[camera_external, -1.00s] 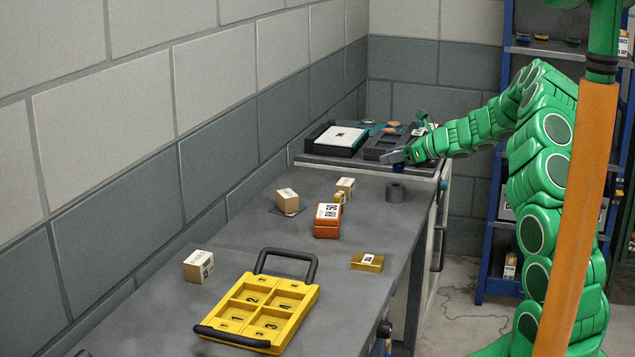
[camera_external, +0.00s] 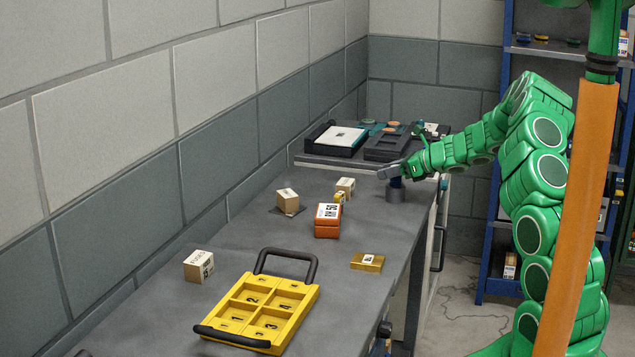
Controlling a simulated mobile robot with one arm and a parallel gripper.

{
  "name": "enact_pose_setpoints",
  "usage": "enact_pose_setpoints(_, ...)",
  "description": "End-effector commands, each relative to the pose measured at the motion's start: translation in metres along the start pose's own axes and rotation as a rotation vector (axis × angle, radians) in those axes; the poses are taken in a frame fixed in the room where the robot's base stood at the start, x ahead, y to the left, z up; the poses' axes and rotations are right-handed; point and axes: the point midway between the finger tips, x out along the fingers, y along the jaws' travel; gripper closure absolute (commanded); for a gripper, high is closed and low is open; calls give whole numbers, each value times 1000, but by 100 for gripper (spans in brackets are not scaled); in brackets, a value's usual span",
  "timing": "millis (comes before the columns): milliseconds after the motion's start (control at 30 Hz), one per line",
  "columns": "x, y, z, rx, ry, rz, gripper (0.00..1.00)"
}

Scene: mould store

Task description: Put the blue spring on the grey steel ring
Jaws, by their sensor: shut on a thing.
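The grey steel ring (camera_external: 396,196) stands on the grey bench near its far right edge. My gripper (camera_external: 391,174) is directly above it, shut on the blue spring (camera_external: 396,183). Only a small dark blue part of the spring shows below the jaws; the rest is hidden by them. The spring's lower end is at the top of the ring. I cannot tell whether it touches the ring or is slightly above it.
An orange box (camera_external: 328,220), wooden blocks (camera_external: 288,200) and a yellow box (camera_external: 367,262) are on the bench. A yellow tray (camera_external: 260,312) with numbered compartments is nearer. A raised surface behind holds a dark tray (camera_external: 386,147). Bench around the ring is clear.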

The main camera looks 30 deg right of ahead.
Motion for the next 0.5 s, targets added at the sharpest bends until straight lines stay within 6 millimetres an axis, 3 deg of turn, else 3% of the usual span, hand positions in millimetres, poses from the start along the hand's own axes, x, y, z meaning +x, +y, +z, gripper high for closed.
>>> enact_pose_setpoints(67, 1, 0, -2, 0, 0, 0, 92)
enact_pose_setpoints(100, 1, 0, -2, 0, 0, 0, 55)
enact_pose_setpoints(233, 1, 0, -2, 0, 0, 0, 35)
enact_pose_setpoints(500, 0, 0, -1, 0, 0, 0, 34)
